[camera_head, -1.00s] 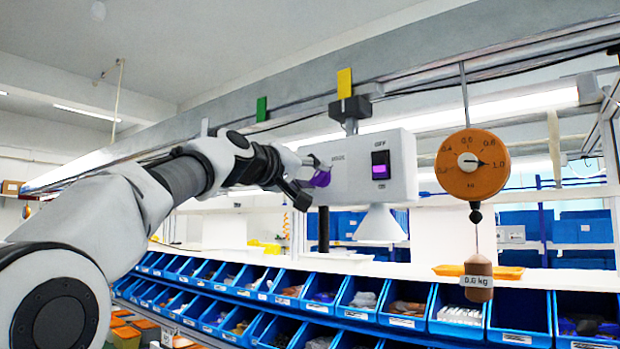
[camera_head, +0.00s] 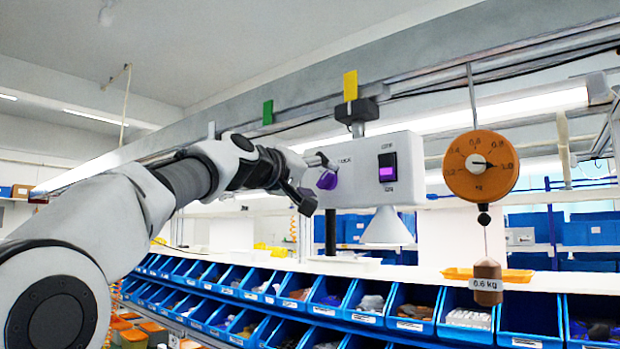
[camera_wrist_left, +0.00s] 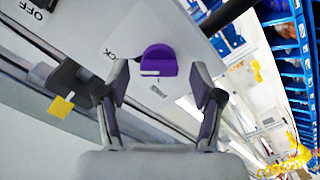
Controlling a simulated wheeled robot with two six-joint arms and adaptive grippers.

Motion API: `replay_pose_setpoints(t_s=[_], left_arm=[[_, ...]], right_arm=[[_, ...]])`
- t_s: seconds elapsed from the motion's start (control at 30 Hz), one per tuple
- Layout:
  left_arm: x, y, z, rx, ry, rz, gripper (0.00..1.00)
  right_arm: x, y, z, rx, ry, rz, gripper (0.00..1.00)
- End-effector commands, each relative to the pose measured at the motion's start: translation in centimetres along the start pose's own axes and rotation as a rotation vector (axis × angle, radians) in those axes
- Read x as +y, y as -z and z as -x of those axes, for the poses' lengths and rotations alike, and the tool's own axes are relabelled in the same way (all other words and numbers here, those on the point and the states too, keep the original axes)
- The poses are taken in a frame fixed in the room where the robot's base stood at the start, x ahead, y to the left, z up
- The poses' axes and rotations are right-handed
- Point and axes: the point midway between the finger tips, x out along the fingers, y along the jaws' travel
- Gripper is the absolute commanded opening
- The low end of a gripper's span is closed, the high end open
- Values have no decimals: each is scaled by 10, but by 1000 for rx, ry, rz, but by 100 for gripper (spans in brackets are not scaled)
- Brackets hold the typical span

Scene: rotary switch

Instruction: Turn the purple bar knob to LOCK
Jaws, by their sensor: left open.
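My left gripper (camera_head: 314,181) is open at the knob. In the wrist view its two fingertips (camera_wrist_left: 160,72) stand on either side of the knob, with gaps between. My right gripper is not in view.
A black rocker switch with a purple light (camera_head: 387,168) is on the box's front, between OFF and ON labels. A white cone (camera_head: 386,228) hangs below. An orange dial scale (camera_head: 480,168) with a weight hangs at right. Blue bins (camera_head: 415,312) line the shelf below.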

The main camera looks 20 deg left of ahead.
Motion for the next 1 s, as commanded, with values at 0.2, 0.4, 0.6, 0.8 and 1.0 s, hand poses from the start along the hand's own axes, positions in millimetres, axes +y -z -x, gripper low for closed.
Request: replay_pose_setpoints(t_s=[0.2,0.4,0.6,0.8,1.0], left_arm=[[1,0,40,1,-1,1,67],[0,-1,65,0,0,0,67],[0,-1,67,0,0,-1,67],[0,-1,67,0,0,-1,67],[-18,-13,53,-21,20,9,67]], right_arm=[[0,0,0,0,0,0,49],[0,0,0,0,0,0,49],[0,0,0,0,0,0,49],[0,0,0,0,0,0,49],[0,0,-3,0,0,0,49]])
